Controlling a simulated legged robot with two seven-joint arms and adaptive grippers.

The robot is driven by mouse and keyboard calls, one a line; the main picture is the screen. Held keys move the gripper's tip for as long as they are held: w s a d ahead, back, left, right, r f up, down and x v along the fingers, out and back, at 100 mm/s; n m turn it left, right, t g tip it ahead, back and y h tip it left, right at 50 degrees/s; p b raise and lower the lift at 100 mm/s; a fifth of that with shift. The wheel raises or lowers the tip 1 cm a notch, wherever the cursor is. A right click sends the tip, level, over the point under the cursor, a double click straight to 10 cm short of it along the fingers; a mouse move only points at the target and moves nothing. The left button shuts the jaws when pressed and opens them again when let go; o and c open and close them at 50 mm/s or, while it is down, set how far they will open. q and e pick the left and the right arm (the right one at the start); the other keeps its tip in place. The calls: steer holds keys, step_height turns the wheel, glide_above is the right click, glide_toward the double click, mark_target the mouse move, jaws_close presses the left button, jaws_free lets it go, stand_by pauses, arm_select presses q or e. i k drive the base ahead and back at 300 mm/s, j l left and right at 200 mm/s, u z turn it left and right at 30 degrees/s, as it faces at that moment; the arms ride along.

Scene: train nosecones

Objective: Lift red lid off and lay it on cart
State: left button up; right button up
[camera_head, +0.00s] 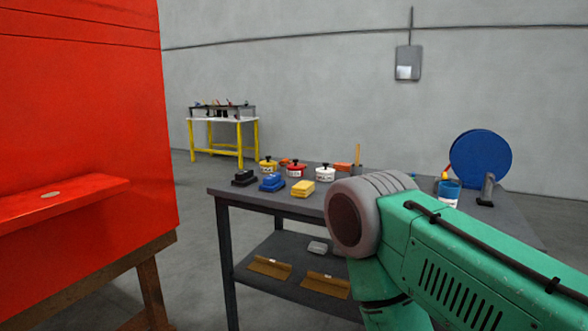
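A small red pot with a red lid and dark knob (296,168) stands on the grey cart (262,203), between a yellow-lidded pot and a white-lidded pot. The lid looks seated on its pot. My green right arm comes in from the right and covers the cart's front right part. Its gripper is not visible in the head view. My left arm and gripper are out of view.
Yellow (268,165) and white (325,173) pots flank the red one. Black (244,178), blue (272,183) and yellow (303,188) blocks lie in front. A blue disc (480,158) stands right. A large red panel (90,110) fills the left.

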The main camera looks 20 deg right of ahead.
mark_target(295, 167)
steer(key=z, duration=0.9)
